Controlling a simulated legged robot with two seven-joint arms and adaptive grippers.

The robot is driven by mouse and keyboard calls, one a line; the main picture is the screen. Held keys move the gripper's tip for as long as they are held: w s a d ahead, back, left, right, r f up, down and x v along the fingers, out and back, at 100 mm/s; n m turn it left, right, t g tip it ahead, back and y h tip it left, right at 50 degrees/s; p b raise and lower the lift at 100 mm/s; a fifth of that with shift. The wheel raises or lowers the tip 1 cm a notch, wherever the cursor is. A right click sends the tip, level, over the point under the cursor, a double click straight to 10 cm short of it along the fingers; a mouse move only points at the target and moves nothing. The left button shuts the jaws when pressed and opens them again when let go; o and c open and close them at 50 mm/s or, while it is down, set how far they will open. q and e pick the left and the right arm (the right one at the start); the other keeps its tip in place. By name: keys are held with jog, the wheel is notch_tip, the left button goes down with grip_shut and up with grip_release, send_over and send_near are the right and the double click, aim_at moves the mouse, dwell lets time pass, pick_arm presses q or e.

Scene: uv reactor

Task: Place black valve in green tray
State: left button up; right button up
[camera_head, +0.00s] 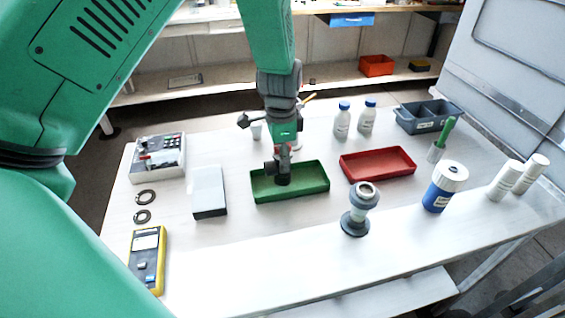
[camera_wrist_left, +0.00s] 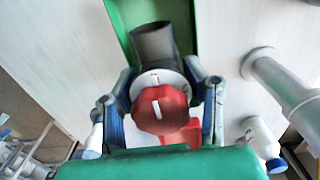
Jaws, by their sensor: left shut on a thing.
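The black valve (camera_head: 282,173) is held upright over the green tray (camera_head: 308,189); its lower end overlaps the tray's left half, and I cannot tell whether it touches the floor. My left gripper (camera_head: 284,150) points down above the tray, shut on the valve. In the left wrist view the gripper (camera_wrist_left: 163,98) has its fingers on both sides of the valve, which shows a black pipe end (camera_wrist_left: 154,42) and a red knob (camera_wrist_left: 160,108). The green tray (camera_wrist_left: 122,22) lies behind it. My right gripper is not in view.
A grey fitting (camera_head: 358,211) stands in front, with a blue-white bottle (camera_head: 443,188) further right. Two small bottles (camera_head: 342,121) stand behind. The table's front middle is clear.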

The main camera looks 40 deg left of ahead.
pick_arm(q)
jog(key=shift+a+f, duration=0.1)
jog(key=shift+f, duration=0.65)
jog(key=shift+a+f, duration=0.2)
jog(key=o, duration=1.4)
jog(key=shift+d, duration=0.15)
jog(key=shift+r, duration=0.1)
jog(key=shift+d+r, duration=0.1)
jog(key=shift+r, duration=0.1)
notch_tip(320, 180, up, 12)
jog(key=shift+f, duration=0.2)
